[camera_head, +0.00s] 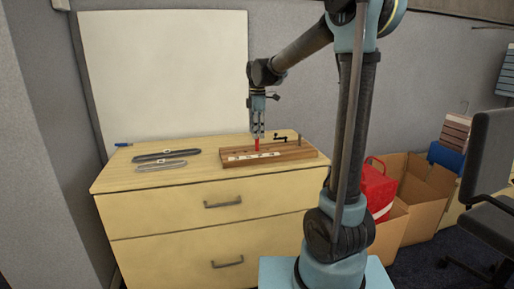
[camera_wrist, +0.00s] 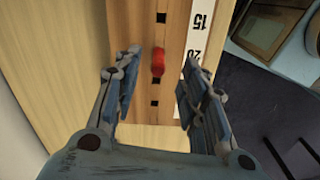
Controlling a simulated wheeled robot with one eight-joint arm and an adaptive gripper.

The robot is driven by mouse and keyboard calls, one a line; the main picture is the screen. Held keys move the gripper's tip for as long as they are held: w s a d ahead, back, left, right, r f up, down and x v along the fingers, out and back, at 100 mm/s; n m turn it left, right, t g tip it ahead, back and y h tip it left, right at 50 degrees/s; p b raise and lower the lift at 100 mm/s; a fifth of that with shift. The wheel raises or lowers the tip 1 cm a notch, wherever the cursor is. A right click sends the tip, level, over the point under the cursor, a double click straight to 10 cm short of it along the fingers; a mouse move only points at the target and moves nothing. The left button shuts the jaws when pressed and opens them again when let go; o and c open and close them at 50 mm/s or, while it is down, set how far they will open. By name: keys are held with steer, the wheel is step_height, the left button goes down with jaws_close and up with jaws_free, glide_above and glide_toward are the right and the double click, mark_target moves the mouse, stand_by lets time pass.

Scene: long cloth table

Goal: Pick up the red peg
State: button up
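The red peg (camera_wrist: 158,63) stands upright in a wooden board with a row of square holes and a white number strip. In the head view the red peg (camera_head: 257,146) shows just below my gripper (camera_head: 257,136), and the board (camera_head: 300,153) lies on the dresser top. In the wrist view my gripper (camera_wrist: 158,90) is open, with one finger on each side of the peg's line. There is a visible gap between each finger and the peg. I cannot tell how far the fingertips reach down along the peg.
A small black crank-like piece (camera_head: 281,138) is by the board. A whiteboard (camera_head: 165,75) leans behind. Cardboard boxes (camera_head: 425,190) stand right.

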mark_target(257, 150)
steer(key=shift+w+a+f, duration=0.1)
steer(key=shift+f, duration=1.4)
steer(key=shift+a+f, duration=0.1)
steer(key=shift+f, duration=1.35)
steer(key=shift+c, duration=0.6)
jaws_close()
